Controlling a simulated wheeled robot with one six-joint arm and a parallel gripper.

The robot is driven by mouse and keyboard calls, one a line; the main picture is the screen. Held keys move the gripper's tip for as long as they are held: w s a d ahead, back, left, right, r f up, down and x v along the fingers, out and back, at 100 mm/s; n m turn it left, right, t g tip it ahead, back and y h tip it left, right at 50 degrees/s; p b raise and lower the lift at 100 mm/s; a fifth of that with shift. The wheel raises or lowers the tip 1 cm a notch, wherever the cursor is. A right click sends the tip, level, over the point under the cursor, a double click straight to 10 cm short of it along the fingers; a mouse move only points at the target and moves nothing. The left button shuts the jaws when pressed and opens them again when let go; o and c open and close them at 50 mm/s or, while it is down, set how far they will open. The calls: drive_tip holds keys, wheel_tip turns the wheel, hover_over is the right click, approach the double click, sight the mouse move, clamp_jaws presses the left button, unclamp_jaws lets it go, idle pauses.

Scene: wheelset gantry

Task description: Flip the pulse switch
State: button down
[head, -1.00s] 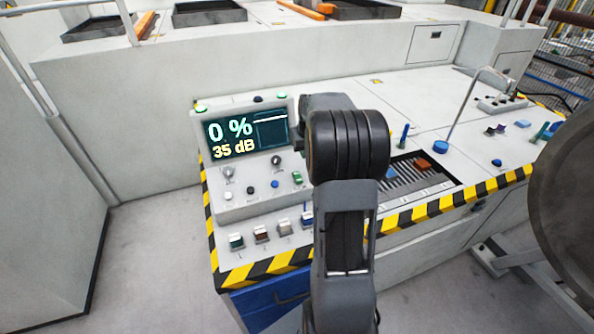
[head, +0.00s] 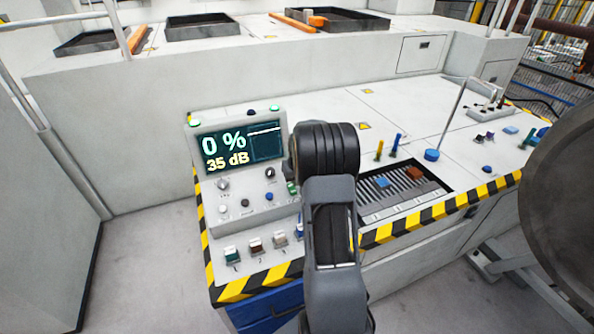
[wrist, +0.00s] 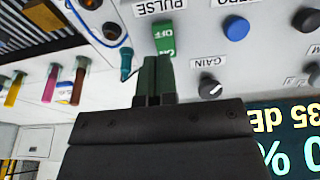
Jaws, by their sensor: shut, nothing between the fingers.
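The pulse switch (wrist: 165,38) is a green rocker marked OFF and ON, under the label PULSE in the wrist view. In the head view its green body (head: 292,188) shows partly behind my arm. My gripper (wrist: 157,62) is shut and empty, its dark green fingertips right at the ON end of the switch. I cannot tell whether they touch it. The gripper's tips are hidden behind my arm in the head view. The console screen (head: 237,146) reads 0 % and 35 dB.
A GAIN knob (wrist: 210,88) and a blue button (wrist: 236,27) lie close to the switch. A teal probe (wrist: 126,62) stands on the other side. A slotted tray (head: 440,190) with small blocks is right of my arm. Striped edging (head: 262,280) borders the desk.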

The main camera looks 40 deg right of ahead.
sight(294, 190)
drive_tip(key=shift+p+x, duration=0.45)
drive_tip(key=shift+x, duration=1.9)
